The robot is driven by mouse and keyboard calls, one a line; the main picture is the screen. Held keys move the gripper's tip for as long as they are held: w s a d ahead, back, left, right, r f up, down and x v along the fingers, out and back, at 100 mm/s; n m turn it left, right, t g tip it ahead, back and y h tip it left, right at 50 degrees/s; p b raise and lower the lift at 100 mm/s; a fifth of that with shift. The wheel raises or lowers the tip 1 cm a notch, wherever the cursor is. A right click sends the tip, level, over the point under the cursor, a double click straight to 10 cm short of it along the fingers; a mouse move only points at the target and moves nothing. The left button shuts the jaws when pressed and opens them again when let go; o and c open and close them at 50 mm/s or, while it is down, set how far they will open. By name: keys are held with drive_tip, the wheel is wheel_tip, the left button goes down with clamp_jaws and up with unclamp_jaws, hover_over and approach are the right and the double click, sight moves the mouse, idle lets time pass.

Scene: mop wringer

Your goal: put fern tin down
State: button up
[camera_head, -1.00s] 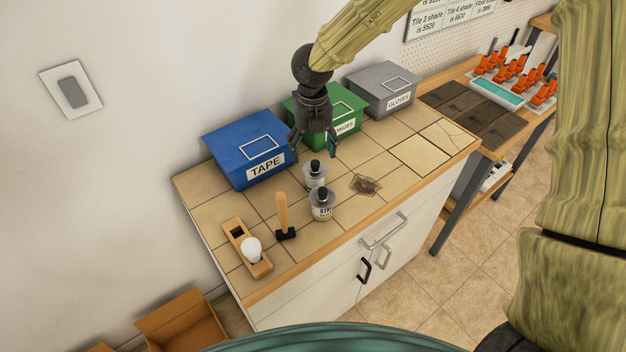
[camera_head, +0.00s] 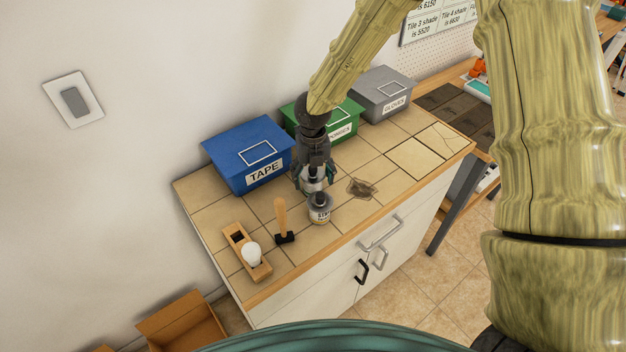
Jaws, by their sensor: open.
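Two small metal tins with dark caps stand upright on the tiled counter (camera_head: 222,216). The front tin (camera_head: 319,213) has a pale label with dark print, too small to read fully. The rear tin (camera_head: 313,186) stands just behind it, and my gripper largely hides it. I cannot tell from the labels which is the fern tin. My gripper (camera_head: 315,187) points down with its fingers open on either side of the rear tin. Whether the fingers touch it cannot be seen.
Blue (camera_head: 240,150), green (camera_head: 345,122) and grey (camera_head: 380,92) lidded boxes line the wall. A dark stain (camera_head: 361,188) is right of the tins. Right-hand tiles are clear.

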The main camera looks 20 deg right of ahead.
drive_tip(key=shift+f, duration=1.1)
drive_tip(key=c, duration=1.2)
drive_tip(key=shift+c, duration=0.2)
drive_tip(key=shift+r, duration=0.2)
drive_tip(key=shift+r+b, duration=0.3)
drive_tip(key=shift+r, duration=1.05)
drive_tip(key=shift+c, duration=0.7)
drive_tip(key=shift+r+b, duration=0.95)
drive_tip(key=shift+r, duration=2.5)
